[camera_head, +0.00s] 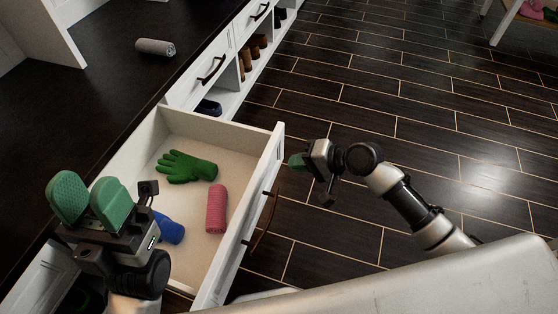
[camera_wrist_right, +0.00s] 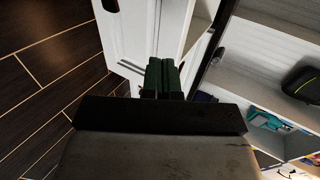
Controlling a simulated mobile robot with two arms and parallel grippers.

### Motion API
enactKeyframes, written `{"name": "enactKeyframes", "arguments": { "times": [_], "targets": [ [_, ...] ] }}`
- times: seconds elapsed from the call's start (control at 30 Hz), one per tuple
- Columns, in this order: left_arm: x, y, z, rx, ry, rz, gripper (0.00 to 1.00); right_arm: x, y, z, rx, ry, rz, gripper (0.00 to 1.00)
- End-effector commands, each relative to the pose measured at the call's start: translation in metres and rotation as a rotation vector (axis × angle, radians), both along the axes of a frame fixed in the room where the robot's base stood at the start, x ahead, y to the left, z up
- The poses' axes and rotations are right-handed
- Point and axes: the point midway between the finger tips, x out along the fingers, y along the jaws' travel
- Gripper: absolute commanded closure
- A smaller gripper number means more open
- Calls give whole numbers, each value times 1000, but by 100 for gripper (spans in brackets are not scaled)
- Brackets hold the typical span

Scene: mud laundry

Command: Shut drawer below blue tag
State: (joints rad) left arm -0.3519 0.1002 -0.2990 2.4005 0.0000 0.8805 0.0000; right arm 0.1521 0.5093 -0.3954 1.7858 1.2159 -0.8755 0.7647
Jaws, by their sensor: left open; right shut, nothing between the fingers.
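The white drawer (camera_head: 275,150) is pulled open below the dark bench top and holds a green glove (camera_head: 187,167), a pink rolled cloth (camera_head: 216,209) and a blue roll (camera_head: 169,228). Its dark curved handle (camera_head: 265,222) is on the outer front. My right gripper (camera_head: 298,160) is shut and empty, just outside the drawer front near its far end; contact cannot be told. In the right wrist view its green fingers (camera_wrist_right: 162,76) are together before a white panel (camera_wrist_right: 140,38). My left gripper (camera_head: 89,199) is open and empty over the near left side of the drawer. I see no blue tag.
A grey roll (camera_head: 155,47) lies on the dark bench top (camera_head: 120,90). Beyond the open drawer are shut drawers with handles (camera_head: 212,70) above shoe cubbies (camera_head: 250,58). The dark plank floor (camera_head: 440,75) to the right is clear. A small stool or bench stands far right.

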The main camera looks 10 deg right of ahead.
Motion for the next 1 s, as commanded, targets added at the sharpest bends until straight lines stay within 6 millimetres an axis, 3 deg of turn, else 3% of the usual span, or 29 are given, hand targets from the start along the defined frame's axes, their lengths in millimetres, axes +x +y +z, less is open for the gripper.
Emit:
{"name": "enactKeyframes", "arguments": {
  "times": [0.03, 0.3, 1.0],
  "targets": [
    [-3, 1, -8, -8, -23, -2, 57, 5, 10, -9, 4, -1, 3, 100],
    [-3, 1, -18, -7, -22, -1, 57, 21, 38, -6, 1, -2, 2, 100],
    [-3, 0, -12, -7, -19, -2, 57, 28, 50, -2, 2, 0, 2, 100]
  ]
}}
